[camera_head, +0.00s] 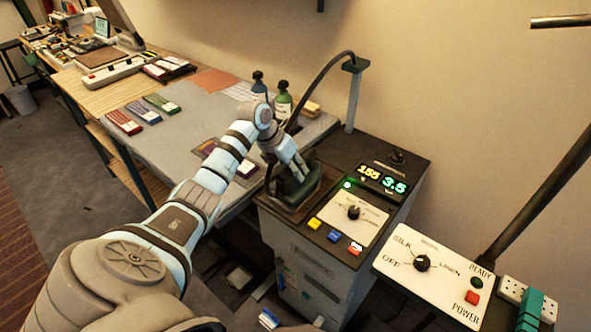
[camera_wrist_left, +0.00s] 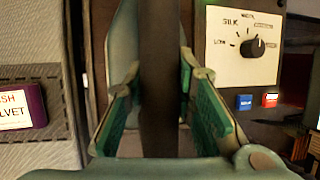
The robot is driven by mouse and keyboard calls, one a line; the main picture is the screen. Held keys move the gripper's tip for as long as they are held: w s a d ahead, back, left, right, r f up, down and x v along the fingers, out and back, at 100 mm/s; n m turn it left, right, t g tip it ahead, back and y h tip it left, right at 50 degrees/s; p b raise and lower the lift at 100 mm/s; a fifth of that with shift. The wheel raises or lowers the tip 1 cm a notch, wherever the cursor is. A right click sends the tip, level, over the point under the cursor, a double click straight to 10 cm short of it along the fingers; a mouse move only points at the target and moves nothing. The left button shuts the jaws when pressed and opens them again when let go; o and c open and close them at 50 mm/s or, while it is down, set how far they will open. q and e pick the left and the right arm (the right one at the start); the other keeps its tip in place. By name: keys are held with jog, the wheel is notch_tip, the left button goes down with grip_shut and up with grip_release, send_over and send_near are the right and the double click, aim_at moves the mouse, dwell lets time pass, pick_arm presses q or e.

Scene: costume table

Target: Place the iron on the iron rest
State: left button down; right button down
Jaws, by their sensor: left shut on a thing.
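The iron (camera_head: 300,187) is a dark green, low body at the left end of the grey control cabinet. My left gripper (camera_head: 297,170) reaches down on it from above and is shut on its handle. In the left wrist view the dark handle (camera_wrist_left: 160,75) runs between the green-padded fingers (camera_wrist_left: 160,95). The iron rest (camera_head: 284,211) is a brown tray-like area on the cabinet top, and the iron is over it. I cannot tell whether the iron touches it. The gripper hides part of the iron. My right gripper is not in view.
A post (camera_head: 354,95) carries a black cord that arches down towards the iron. Two bottles (camera_head: 283,101) stand behind. A grey-covered table (camera_head: 190,125) with fabric samples lies left. The cabinet's dial panel (camera_head: 347,214) is right of the iron. A white control box (camera_head: 432,275) stands lower right.

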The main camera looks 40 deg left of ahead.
pick_arm(q)
jog(key=shift+a, duration=0.1)
jog(key=c, duration=1.8)
grip_release()
jog(key=shift+f, duration=0.1)
jog(key=o, duration=0.5)
jog(key=shift+s, duration=0.1)
jog(key=shift+c, duration=0.2)
jog(key=shift+r, duration=0.2)
jog(key=shift+s+r, duration=0.1)
jog(key=shift+r, duration=0.25)
jog(key=v, duration=1.1)
jog(key=shift+r, duration=0.1)
